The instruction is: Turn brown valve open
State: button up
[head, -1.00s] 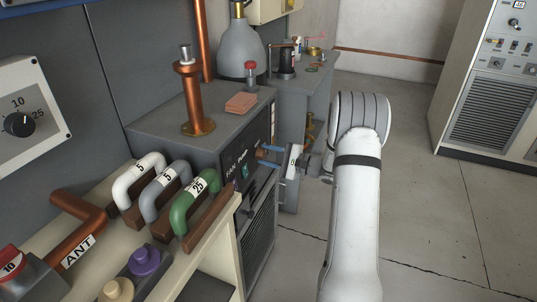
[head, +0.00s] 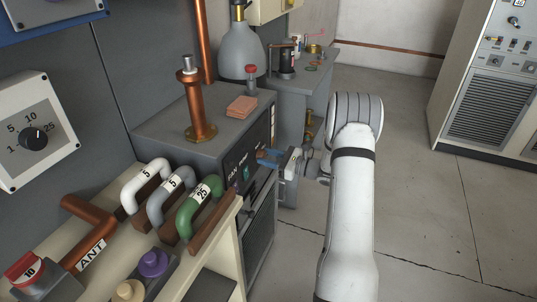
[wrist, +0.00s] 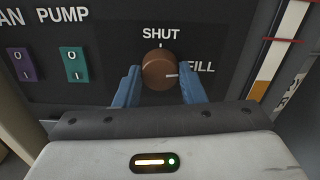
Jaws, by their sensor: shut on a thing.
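The brown valve (wrist: 160,68) is a round knob on a dark panel, seen close up in the wrist view. Its pale pointer line points right, toward the word FILL. The word SHUT and a tick stand above it. My gripper (wrist: 158,78) has its blue fingers on the left and right sides of the knob, shut on it. In the head view my gripper (head: 268,158) is at the front face of the grey cabinet (head: 190,140), and the knob is mostly hidden behind the fingers.
Purple (wrist: 21,64) and green (wrist: 75,64) switches sit left of the knob under PUMP lettering. White, grey and green handles (head: 200,205) stand on the bench nearer me. A copper post (head: 197,108) stands on the cabinet. The floor at right is clear.

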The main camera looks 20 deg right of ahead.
jog(key=shift+m, duration=0.7)
jog(key=shift+f+p, duration=0.1)
jog(key=shift+p, duration=0.2)
jog(key=o, duration=1)
jog(key=v, duration=0.8)
